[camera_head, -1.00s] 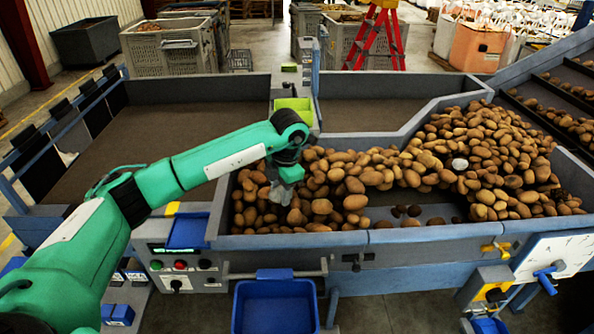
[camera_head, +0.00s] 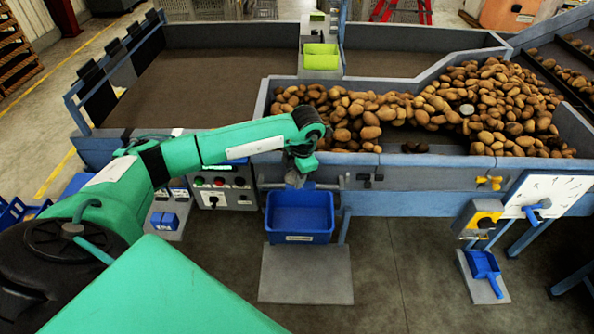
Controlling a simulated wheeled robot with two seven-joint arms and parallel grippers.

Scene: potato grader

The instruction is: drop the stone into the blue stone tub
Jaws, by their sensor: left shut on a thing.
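My left gripper (camera_head: 299,172) hangs from the green arm, in front of the grader's front wall and pointing down. It is shut on a grey stone (camera_head: 294,179), which shows only as a small patch at the fingertips. The blue stone tub (camera_head: 299,222) stands low in front of the grader, open at the top, with a white label on its front. The stone is above the tub's back left part, higher than its rim. The tub's floor looks empty where I can see it. My right gripper is not in view.
The grader bed holds a large heap of potatoes (camera_head: 490,105). A lime-green bin (camera_head: 321,56) sits at the bed's back left. A control panel (camera_head: 222,187) is left of the gripper. A grey plate (camera_head: 306,275) lies under the tub. A blue scoop (camera_head: 486,270) is at right.

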